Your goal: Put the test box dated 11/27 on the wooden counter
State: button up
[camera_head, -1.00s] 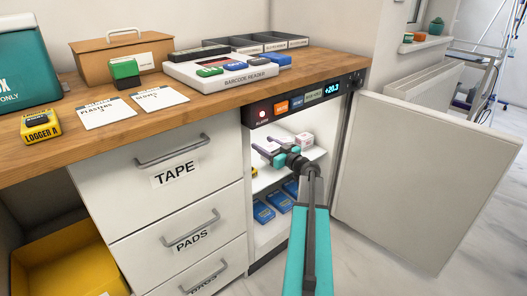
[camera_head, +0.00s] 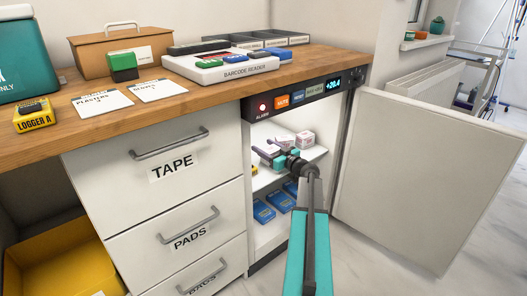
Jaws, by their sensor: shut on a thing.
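The fridge under the counter is open, and small white and pink test boxes (camera_head: 302,138) stand on its upper shelf. My gripper (camera_head: 265,150) reaches into the fridge at that shelf and is shut on a small pale test box, mostly hidden by the fingers. The dates on the boxes are too small to read, so I cannot tell which one is held. The wooden counter (camera_head: 215,88) runs above the drawers and fridge.
The fridge door (camera_head: 430,175) stands open to the right. Blue boxes (camera_head: 264,212) lie on the lower shelf. A barcode reader tray (camera_head: 240,73), two cards, a green stamp (camera_head: 123,66) and Logger A (camera_head: 34,117) occupy the counter. Its front right part is clear.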

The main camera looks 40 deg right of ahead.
jog(key=shift+f+b, duration=0.2)
jog(key=shift+b, duration=0.15)
jog(key=o, duration=1.1)
jog(key=shift+r+p, duration=0.2)
jog(key=shift+p, duration=0.9)
jog(key=s+p, duration=0.1)
jog(key=s, duration=0.3)
jog(key=s+p, duration=0.1)
jog(key=s, duration=0.4)
jog(key=s+a+p, duration=0.1)
jog(key=s, duration=0.3)
jog(key=shift+s+f, duration=0.15)
jog(key=shift+s, duration=0.25)
jog(key=shift+o, duration=0.3)
